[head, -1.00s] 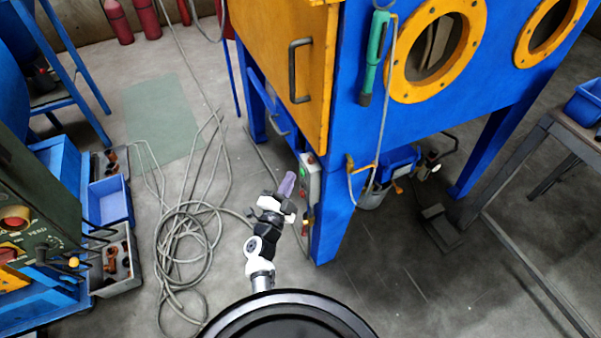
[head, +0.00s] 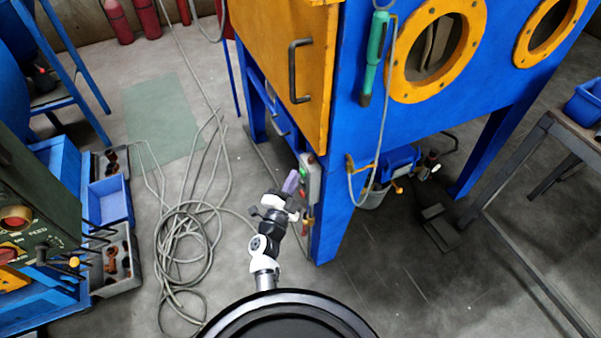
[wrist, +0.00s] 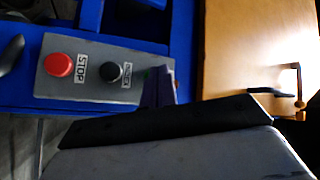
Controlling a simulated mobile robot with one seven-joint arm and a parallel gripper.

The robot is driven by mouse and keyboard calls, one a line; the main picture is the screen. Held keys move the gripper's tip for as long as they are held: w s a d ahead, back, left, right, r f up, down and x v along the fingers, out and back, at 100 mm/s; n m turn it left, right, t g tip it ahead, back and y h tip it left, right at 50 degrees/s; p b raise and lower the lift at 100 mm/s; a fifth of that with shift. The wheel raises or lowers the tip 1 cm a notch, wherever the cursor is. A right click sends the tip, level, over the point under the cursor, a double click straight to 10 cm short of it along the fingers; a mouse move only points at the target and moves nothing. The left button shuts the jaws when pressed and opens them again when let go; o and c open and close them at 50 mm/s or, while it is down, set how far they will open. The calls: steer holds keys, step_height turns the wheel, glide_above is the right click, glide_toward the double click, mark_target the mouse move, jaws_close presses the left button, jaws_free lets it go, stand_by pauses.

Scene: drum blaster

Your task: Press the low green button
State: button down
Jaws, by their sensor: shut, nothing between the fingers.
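A grey control box (head: 313,180) is mounted on the blue cabinet's front leg. A small green button (head: 303,172) shows on its face in the head view. In the wrist view the box (wrist: 90,90) lies sideways, with a red button (wrist: 59,65) labelled STOP and a black button (wrist: 111,72). Only a sliver of green shows there, beside my fingers, which hide the rest. My gripper (head: 292,181) is shut and empty, its purple fingers at the box's left side. The fingers (wrist: 160,86) overlap the box's end in the wrist view; I cannot tell whether they touch it.
The blue cabinet (head: 345,130) with its orange door (head: 285,60) stands behind and right of the box. Coiled grey cable (head: 185,240) lies on the floor to the left. A grey hose (head: 385,120) hangs at the cabinet's front.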

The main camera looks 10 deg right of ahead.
steer(key=shift+d, duration=0.25)
stand_by(0.4)
steer(key=shift+a, duration=0.15)
steer(key=shift+s+a+p, duration=0.25)
steer(key=shift+a+p, duration=0.05)
steer(key=shift+a, duration=0.35)
steer(key=shift+s+a+p, duration=0.15)
steer(key=shift+s+a, duration=0.1)
steer(key=shift+a, duration=0.55)
steer(key=shift+s+a+p, duration=0.2)
steer(key=shift+s+a, duration=0.05)
steer(key=shift+a, duration=0.55)
steer(key=shift+s+a+p, duration=0.15)
steer(key=shift+s+a, duration=0.1)
steer(key=shift+a, duration=0.55)
